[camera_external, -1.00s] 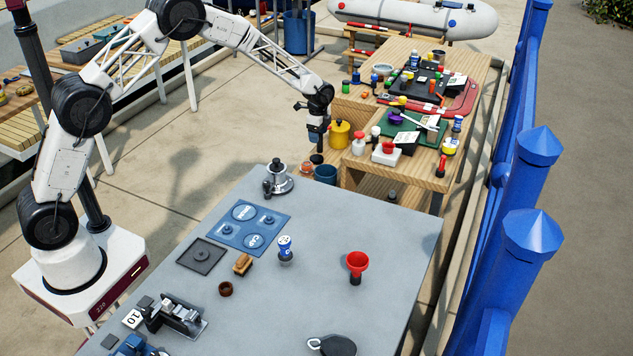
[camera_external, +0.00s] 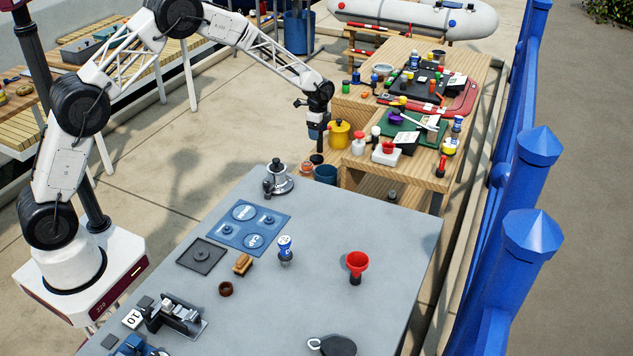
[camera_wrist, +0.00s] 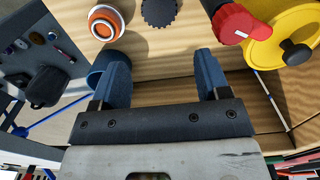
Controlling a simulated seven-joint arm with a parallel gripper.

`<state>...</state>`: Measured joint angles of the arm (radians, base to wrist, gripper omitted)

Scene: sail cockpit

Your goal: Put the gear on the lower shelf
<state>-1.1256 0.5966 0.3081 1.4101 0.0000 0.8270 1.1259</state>
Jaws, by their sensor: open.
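The gear is a dark, toothed disc (camera_wrist: 158,12) lying flat on light wood, cut by the top edge of the wrist view. A small dark disc (camera_external: 317,158) beneath my gripper in the external view looks like the same gear. My gripper (camera_wrist: 161,62) is open and empty, its two blue fingers apart. The gear lies beyond the fingertips and is not between them. In the external view my gripper (camera_external: 316,143) points down beside the wooden bench. The lower shelf (camera_external: 376,188) is a wooden board under the bench top, partly hidden by the grey table.
A yellow pot (camera_external: 339,133) with a red part stands right of the gripper. An orange-and-white round item (camera_wrist: 106,22) and a blue cup (camera_external: 325,174) are close on the left. The grey table (camera_external: 400,240) holds a chrome winch (camera_external: 279,181) near its far edge.

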